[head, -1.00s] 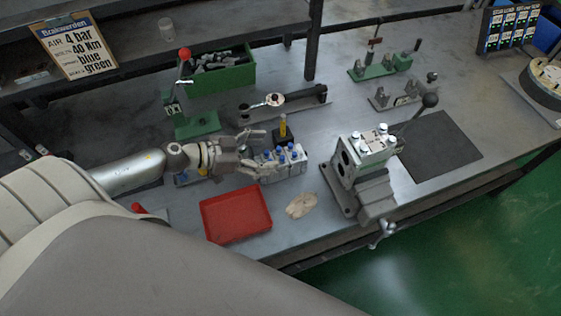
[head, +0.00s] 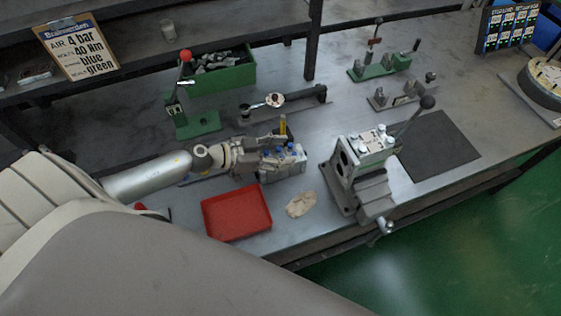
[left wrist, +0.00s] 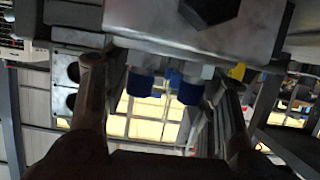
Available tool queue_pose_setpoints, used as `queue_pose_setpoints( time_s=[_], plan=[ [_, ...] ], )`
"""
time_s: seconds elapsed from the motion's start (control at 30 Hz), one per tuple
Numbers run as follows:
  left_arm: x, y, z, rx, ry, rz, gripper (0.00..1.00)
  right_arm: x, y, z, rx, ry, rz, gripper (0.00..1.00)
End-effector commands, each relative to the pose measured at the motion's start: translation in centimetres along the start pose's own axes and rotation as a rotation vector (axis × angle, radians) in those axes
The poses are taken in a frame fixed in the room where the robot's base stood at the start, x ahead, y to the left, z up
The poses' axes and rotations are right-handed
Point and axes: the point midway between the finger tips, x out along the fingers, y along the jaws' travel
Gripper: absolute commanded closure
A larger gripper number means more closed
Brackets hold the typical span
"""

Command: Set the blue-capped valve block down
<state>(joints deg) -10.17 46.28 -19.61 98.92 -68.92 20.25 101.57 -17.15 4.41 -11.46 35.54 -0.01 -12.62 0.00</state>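My left gripper (head: 268,157) reaches in from the left, right up against the block. In the left wrist view its two fingers (left wrist: 163,100) stand well apart, with the caps showing between them. I see no firm contact on the block; finger contact is partly hidden. My right gripper is not in view.
A red tray (head: 236,213) and a tan cloth (head: 301,205) lie in front. A larger valve fixture (head: 362,168) with a lever stands right, beside a dark mat (head: 438,147). A yellow post (head: 283,124) stands close behind the gripper. A green bin (head: 222,74) is farther back.

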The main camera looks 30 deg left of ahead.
Motion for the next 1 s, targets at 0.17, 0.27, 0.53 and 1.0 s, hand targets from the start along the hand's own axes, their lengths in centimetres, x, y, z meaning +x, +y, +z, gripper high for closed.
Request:
queue_pose_setpoints(
  time_s=[0.17,0.27,0.53,1.0],
  plan=[
    [0.0,0.0,0.0,0.001,0.0,0.001,0.75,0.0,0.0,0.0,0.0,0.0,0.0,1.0],
    [0.0,0.0,0.0,0.001,0.0,0.001,0.88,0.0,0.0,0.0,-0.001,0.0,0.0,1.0],
    [0.0,-0.1,-0.5,0.004,0.008,-0.002,1.0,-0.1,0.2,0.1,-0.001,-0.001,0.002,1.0],
    [-0.6,-0.2,-1.9,0.007,0.006,-0.001,1.0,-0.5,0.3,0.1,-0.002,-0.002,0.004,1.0]
  ],
)
